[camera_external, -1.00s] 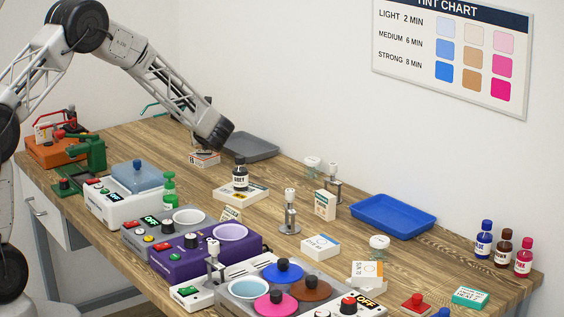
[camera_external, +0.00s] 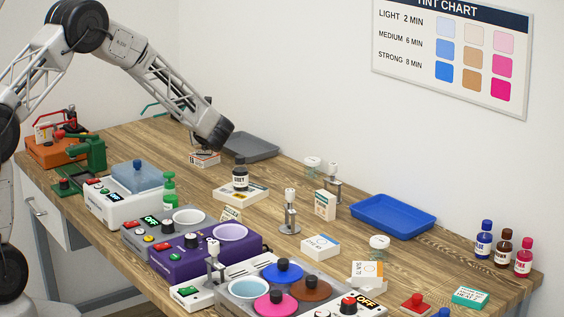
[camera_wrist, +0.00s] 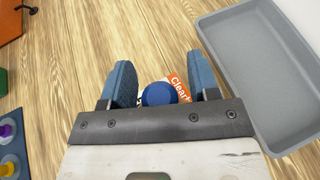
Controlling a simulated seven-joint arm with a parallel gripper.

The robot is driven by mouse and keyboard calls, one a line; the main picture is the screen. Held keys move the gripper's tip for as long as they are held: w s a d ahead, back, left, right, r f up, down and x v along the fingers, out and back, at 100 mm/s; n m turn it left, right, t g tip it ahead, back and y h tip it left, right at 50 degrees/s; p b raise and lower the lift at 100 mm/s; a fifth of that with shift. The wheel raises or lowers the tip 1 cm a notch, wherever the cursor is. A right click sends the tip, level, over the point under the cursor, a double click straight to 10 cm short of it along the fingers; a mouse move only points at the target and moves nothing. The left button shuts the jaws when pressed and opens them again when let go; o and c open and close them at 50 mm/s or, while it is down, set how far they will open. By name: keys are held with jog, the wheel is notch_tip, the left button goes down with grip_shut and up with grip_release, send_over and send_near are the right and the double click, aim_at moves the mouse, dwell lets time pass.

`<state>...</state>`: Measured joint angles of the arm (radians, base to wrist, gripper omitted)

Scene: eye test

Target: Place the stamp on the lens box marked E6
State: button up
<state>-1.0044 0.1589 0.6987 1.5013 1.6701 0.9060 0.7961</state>
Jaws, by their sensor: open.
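In the wrist view my gripper (camera_wrist: 159,62) is open, with one blue finger on each side of a round blue knob (camera_wrist: 158,94). The knob may be the stamp's handle; its lower part is hidden. Under it shows a white and orange box (camera_wrist: 180,86) reading "Clear". In the external view this box (camera_external: 205,160) sits at the back of the table, below my arm, which hides most of the gripper. I cannot read E6 on any box. Other small boxes are a white and blue one (camera_external: 320,247) and a "SUN" one (camera_external: 366,282).
A grey tray (camera_wrist: 255,60) lies close to the right of my gripper. A dark bottle (camera_external: 240,180) stands on a flat box. A blue tray (camera_external: 393,213), a purple machine (camera_external: 200,255) and a red block (camera_external: 415,304) stand further forward. Bare wood lies left of the gripper.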

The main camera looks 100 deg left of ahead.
jog(key=v, duration=1.2)
jog(key=shift+r, duration=0.1)
dwell(0.8)
jog(key=w+d+r+n+t+h, duration=0.15)
jog(key=d+r, duration=0.25)
jog(key=d, duration=0.9)
jog(key=w+d+r+n+t+h, duration=0.1)
jog(key=w+d+r+n+h, duration=0.2)
jog(key=d, duration=1)
jog(key=d+r+n+t, duration=0.2)
jog(key=d+r, duration=0.3)
jog(key=d, duration=0.8)
jog(key=s+d+n+t+h, duration=0.1)
jog(key=s+d, duration=0.4)
jog(key=d, duration=0.6)
jog(key=s+d+n+t+h, duration=0.1)
jog(key=s+d+h, duration=0.3)
jog(key=d, duration=0.8)
jog(key=s+d+n+t+h, duration=0.2)
jog(key=s+d, duration=0.5)
jog(key=d, duration=0.5)
jog(key=shift+s+r+n+h, duration=0.2)
jog(key=shift+r+n+h, duration=0.15)
jog(key=shift+n+h, duration=0.3)
